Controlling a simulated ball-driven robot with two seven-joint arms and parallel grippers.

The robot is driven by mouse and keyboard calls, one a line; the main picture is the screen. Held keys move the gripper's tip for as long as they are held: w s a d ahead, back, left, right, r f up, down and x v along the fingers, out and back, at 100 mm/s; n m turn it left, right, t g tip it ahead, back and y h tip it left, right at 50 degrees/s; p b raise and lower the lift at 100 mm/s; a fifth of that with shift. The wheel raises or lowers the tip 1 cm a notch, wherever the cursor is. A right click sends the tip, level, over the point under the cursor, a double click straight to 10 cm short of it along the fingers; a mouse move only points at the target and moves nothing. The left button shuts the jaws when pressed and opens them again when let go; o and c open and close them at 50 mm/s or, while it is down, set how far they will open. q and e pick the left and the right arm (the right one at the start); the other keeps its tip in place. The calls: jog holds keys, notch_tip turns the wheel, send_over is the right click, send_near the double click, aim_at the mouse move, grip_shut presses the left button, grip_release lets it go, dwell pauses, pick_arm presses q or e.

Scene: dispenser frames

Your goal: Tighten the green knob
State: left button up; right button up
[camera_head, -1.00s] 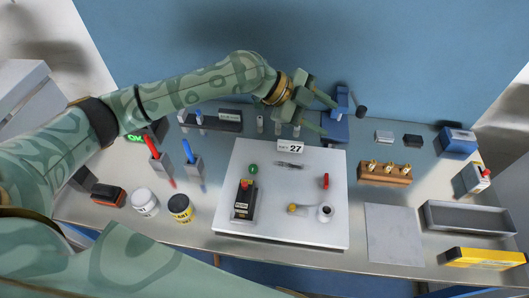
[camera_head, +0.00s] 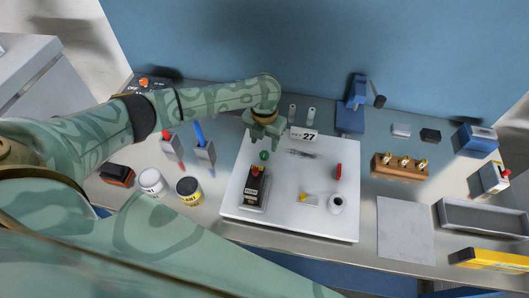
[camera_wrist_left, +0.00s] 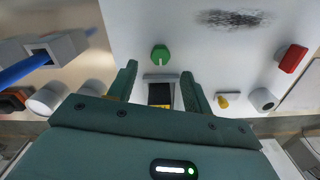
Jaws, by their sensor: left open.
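The green knob (camera_head: 264,155) stands on the white panel near its upper left. In the left wrist view the green knob (camera_wrist_left: 160,54) shows just beyond the fingertips, midway between them. My left gripper (camera_head: 265,142) is over the panel's upper left, close to the knob, with its fingers pointing down. In the left wrist view its two fingers (camera_wrist_left: 158,75) are apart with nothing between them that I can see held. Whether a finger touches the knob cannot be told. My right gripper does not show.
Blue and red tool holders (camera_head: 204,153) stand left. A wooden block (camera_head: 398,168) stands right.

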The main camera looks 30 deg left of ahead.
aim_at(264, 154)
pick_arm(q)
notch_tip(264, 154, down, 6)
jog(key=shift+r+b, duration=0.1)
jog(key=shift+b, duration=0.4)
jog(key=c, duration=1)
